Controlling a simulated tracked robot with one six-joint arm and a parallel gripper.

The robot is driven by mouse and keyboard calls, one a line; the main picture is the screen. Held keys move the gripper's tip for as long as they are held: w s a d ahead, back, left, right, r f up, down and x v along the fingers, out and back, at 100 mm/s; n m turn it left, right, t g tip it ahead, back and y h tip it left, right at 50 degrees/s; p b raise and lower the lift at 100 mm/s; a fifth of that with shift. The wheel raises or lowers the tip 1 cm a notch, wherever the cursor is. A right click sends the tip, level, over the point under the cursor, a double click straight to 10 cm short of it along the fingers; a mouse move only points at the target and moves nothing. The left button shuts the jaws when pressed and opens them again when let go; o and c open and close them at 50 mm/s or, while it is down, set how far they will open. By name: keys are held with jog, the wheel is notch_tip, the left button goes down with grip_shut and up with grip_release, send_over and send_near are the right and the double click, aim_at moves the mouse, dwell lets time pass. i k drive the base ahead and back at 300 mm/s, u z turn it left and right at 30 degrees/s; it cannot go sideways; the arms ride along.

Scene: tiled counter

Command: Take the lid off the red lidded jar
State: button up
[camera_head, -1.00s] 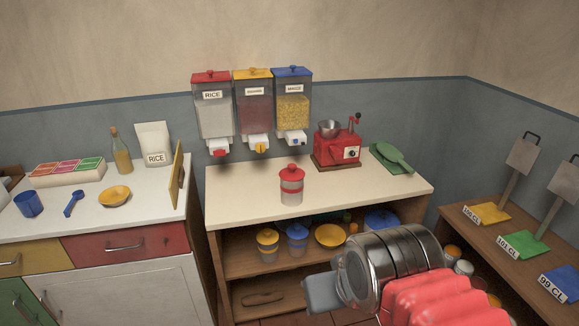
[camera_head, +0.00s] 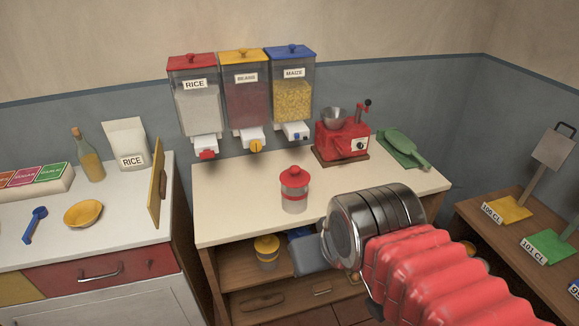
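The red lidded jar (camera_head: 294,199) stands upright on the pale counter top, left of the middle of the counter. Its red lid (camera_head: 294,176) with a round knob sits on it, and a red band runs round its clear body. My gripper (camera_head: 308,256) is in front of the counter, below and slightly right of the jar, and apart from it. Only a grey end piece of it shows past the metal wrist, so its fingers cannot be made out.
Three wall dispensers (camera_head: 244,98) hang behind the counter (camera_head: 230,218). A yellow-lidded jar (camera_head: 267,252) is on the shelf below. The counter around the red jar is clear.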

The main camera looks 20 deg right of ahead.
aim_at(294, 176)
jog(key=i, duration=0.85)
jog(key=u, duration=0.45)
